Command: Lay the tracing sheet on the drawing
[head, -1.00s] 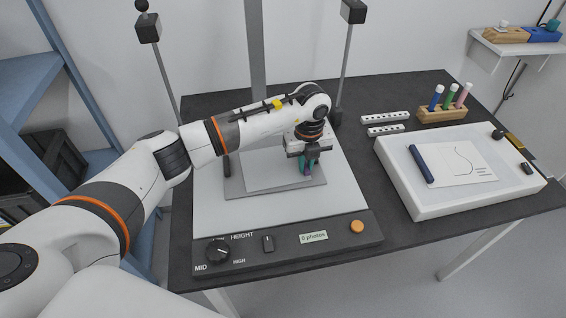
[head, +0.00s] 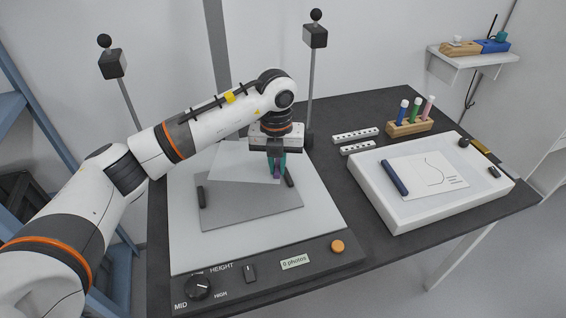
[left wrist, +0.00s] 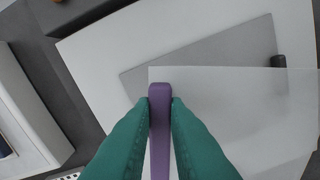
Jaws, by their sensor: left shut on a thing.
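The tracing sheet (head: 238,165) is a pale translucent sheet over the back part of a grey plate (head: 250,207) on the copy stand. My left gripper (head: 277,165) has teal fingers shut on a purple tab at the sheet's near right corner. In the left wrist view the fingers (left wrist: 160,102) pinch the purple tab (left wrist: 160,130), and the sheet (left wrist: 245,105) spreads to its right, seemingly raised above the plate. The drawing (head: 425,176), a white paper with a curved line and some text, lies on a white box (head: 440,206) at right. A dark blue bar (head: 394,178) lies along its left edge. My right gripper is out of view.
The copy stand's front panel (head: 270,270) has knobs and an orange button. A post (head: 311,85) rises behind the gripper.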

